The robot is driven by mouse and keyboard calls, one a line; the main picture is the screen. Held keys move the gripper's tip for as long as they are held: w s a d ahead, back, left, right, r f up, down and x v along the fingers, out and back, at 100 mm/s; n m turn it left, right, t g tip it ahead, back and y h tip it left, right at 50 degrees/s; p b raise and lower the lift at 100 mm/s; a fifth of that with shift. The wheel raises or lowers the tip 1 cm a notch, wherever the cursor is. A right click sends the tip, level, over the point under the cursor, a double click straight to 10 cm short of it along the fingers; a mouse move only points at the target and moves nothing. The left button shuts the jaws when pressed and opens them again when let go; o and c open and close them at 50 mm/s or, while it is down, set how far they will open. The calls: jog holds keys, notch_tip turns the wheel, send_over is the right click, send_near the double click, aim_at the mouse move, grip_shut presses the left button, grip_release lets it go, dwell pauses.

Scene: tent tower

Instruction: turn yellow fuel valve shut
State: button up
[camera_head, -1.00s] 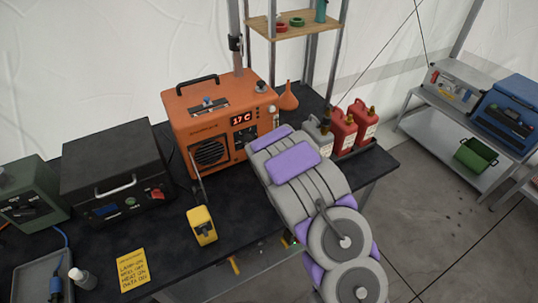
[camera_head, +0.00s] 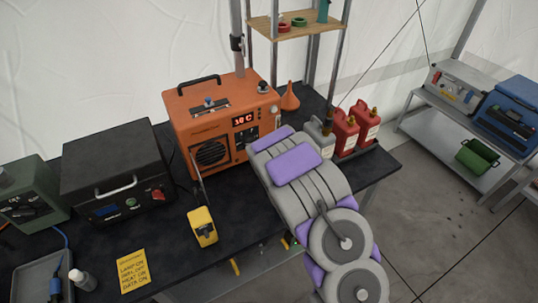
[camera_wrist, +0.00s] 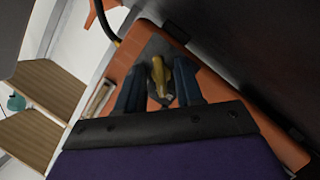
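The orange heater (camera_head: 188,121) stands on the black table, with a lit red display on its front. In the wrist view its orange panel (camera_wrist: 118,67) fills the middle. A yellow, brass-like valve lever (camera_wrist: 159,75) stands on a grey plate there. My gripper (camera_wrist: 160,78) is at the lever, with one dark finger on each side. Gaps seem to show between the fingers and the lever, so the gripper looks open around it. In the head view my arm hides the gripper and the valve.
An orange funnel (camera_head: 290,98) and red fuel cans (camera_head: 345,133) stand right of the heater. A black case (camera_head: 117,172), a yellow device (camera_head: 202,227) and a yellow note (camera_head: 132,271) are on the table's left half. A shelf (camera_head: 290,24) rises behind.

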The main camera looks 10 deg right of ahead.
jog(key=shift+s, duration=0.2)
jog(key=p+v, duration=0.2)
jog(key=v, duration=0.6)
jog(key=shift+s+r, duration=0.15)
jog(key=shift+s, duration=0.2)
jog(key=p, duration=0.3)
jog(key=shift+s+r, duration=0.15)
jog(key=shift+s, duration=0.1)
jog(key=p+v, duration=0.2)
jog(key=p, duration=0.3)
jog(key=shift+w+d+p, duration=0.1)
jog(key=shift+p, duration=0.2)
jog(key=shift+p+v, duration=2.9)
jog(key=shift+p, duration=1.2)
